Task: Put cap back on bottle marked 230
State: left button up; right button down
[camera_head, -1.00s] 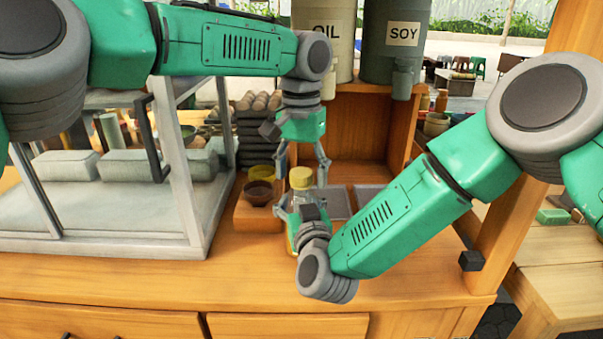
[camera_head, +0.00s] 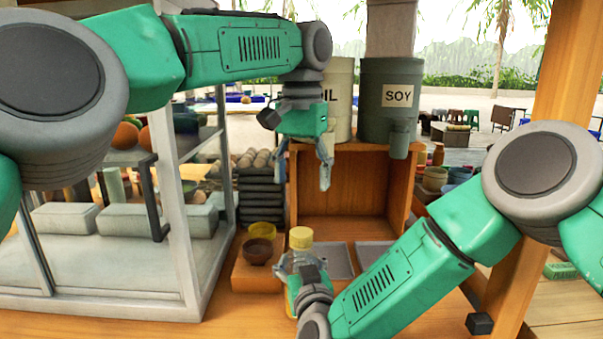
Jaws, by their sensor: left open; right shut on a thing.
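A clear bottle (camera_head: 291,288) with yellowish contents stands at the front middle of the counter. A yellow cap (camera_head: 301,238) sits on its top; how tightly it is seated I cannot tell. My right gripper (camera_head: 302,268) is shut on the bottle, around its upper body, and hides much of it. My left gripper (camera_head: 306,166) is open and empty, pointing down, well above the cap and slightly to its right. No 230 marking shows on the bottle.
A dark bowl (camera_head: 258,251) and a yellow bowl (camera_head: 262,230) sit left of the bottle. A glass case (camera_head: 190,255) stands further left. Metal trays (camera_head: 340,262) lie behind the bottle. OIL (camera_head: 341,98) and SOY (camera_head: 376,98) containers stand on a wooden box (camera_head: 402,185).

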dwell(0.4)
jog(key=shift+c, duration=1.3)
grip_release()
jog(key=v, duration=1.2)
jog(key=shift+w, duration=0.1)
